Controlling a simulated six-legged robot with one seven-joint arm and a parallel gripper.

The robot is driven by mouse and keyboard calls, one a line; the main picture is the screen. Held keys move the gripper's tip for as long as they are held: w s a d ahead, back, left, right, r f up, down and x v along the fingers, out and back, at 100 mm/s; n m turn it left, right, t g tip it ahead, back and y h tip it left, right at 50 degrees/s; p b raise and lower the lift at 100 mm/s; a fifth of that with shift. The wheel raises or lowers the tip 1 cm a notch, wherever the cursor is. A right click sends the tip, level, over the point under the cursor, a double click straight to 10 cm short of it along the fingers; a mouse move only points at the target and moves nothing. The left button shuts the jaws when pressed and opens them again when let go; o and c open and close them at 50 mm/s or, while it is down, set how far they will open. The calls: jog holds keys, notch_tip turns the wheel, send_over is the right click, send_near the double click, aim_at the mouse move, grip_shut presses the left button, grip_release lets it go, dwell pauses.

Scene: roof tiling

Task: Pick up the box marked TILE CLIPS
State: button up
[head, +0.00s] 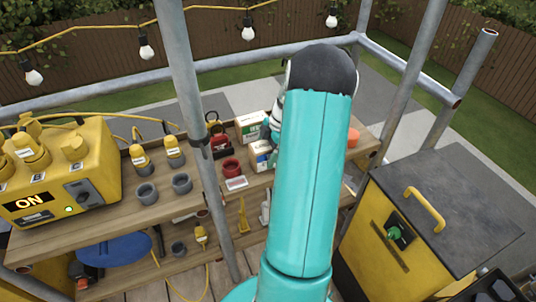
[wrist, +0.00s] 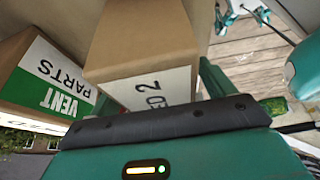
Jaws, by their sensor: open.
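In the wrist view a brown cardboard box (wrist: 147,45) with a white label stands right in front of my gripper (wrist: 155,92). Its label is partly hidden and shows upside-down characters ending in a 2; I cannot read TILE CLIPS. My gripper is open, with a teal finger to the right of this box; I cannot tell whether it touches. In the head view a box with a blue-marked label (head: 262,156) and a box with a green label (head: 251,127) stand on the bench, partly behind my arm. My gripper is mostly hidden there.
The green-labelled VENT PARTS box (wrist: 45,78) is close on the left in the wrist view. The wooden bench (head: 105,222) also holds a red cup (head: 231,168), grey cups and a yellow power unit (head: 60,170). A scaffold pole (head: 190,100) rises in front.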

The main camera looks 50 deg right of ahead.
jog(key=shift+f, duration=0.15)
jog(key=c, duration=1.5)
jog(key=shift+c, duration=0.2)
